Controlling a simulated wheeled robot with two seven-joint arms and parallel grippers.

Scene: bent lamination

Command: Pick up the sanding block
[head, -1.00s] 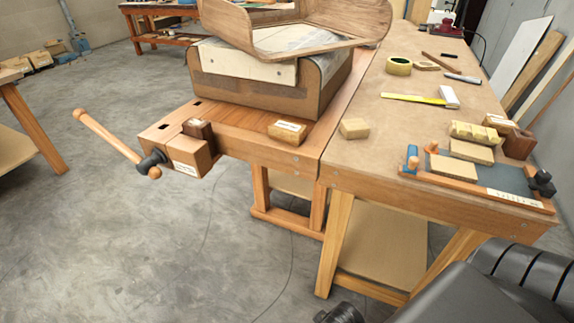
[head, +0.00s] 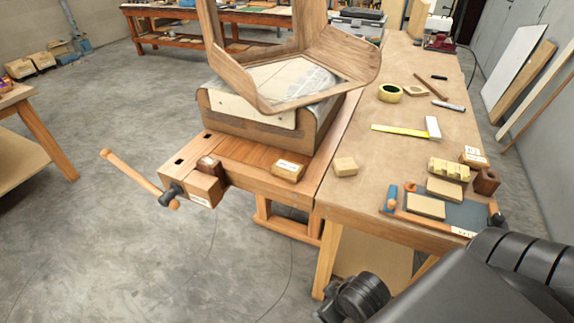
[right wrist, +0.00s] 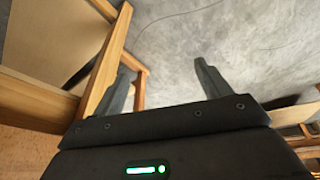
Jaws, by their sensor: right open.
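Several small blocks could be the sanding block; I cannot tell which is it. A plain tan block (head: 345,166) lies at the near left edge of the tan bench top. A block with a white label (head: 288,171) lies on the orange-brown vise bench to its left. Another labelled block (head: 473,156) lies at the right, by a notched yellowish block (head: 448,169). My right gripper (right wrist: 161,75) is open and empty in the right wrist view, pointing towards the floor beside the bench legs. My dark right arm fills the lower right of the head view. My left gripper is out of view.
A bent wooden piece (head: 270,95) rests on a large form (head: 250,125) on the vise bench. A vise handle (head: 138,177) sticks out left.

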